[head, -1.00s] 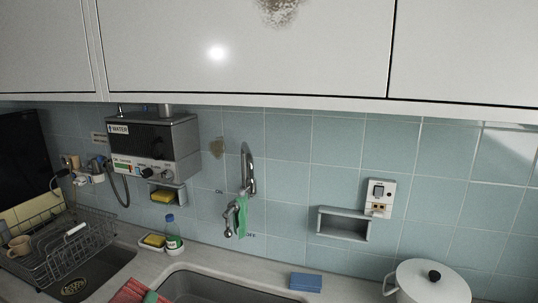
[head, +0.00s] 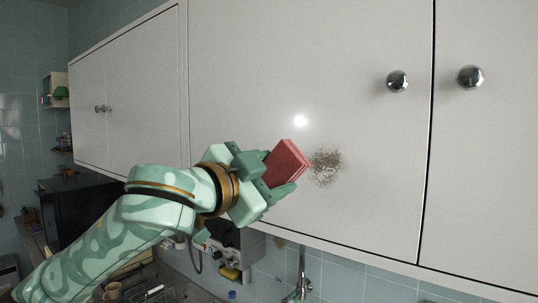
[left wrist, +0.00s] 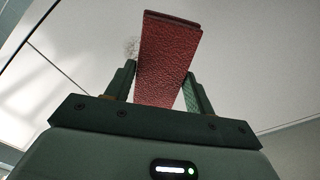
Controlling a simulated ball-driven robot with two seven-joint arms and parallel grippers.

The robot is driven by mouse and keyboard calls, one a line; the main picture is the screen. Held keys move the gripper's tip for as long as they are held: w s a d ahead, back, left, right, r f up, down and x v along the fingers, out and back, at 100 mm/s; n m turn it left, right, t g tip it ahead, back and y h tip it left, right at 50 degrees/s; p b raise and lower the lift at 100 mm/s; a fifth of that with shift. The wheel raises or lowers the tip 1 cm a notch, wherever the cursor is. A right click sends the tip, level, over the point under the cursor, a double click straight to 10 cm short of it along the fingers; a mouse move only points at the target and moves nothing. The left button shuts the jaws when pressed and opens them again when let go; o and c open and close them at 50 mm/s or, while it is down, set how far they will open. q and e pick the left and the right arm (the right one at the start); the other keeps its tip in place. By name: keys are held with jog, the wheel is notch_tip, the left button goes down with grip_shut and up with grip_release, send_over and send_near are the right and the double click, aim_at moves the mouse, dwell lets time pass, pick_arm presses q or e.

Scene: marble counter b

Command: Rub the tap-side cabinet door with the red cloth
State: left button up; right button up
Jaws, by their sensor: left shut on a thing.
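My left gripper (head: 272,178) is shut on the folded red cloth (head: 287,163) and holds it up in front of the white tap-side cabinet door (head: 250,60). A brown-grey speckled stain (head: 326,165) shows on the door just right of the cloth. I cannot tell whether the cloth touches the door. In the left wrist view the cloth (left wrist: 168,60) stands upright between the two fingers, and part of the stain (left wrist: 131,47) shows left of it. My right gripper is not in view.
The door has a round metal knob (head: 397,81); the neighbouring door has another knob (head: 470,77). Below the cabinet are the water heater (head: 238,248) and the tap (head: 303,285). A dark box-shaped appliance (head: 75,225) stands at the left.

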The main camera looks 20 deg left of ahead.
pick_arm(q)
jog(key=shift+w+r, duration=0.15)
jog(key=shift+w, duration=0.3)
jog(key=b+x, duration=0.1)
jog(key=x, duration=0.4)
jog(key=shift+x, duration=0.85)
dwell(0.4)
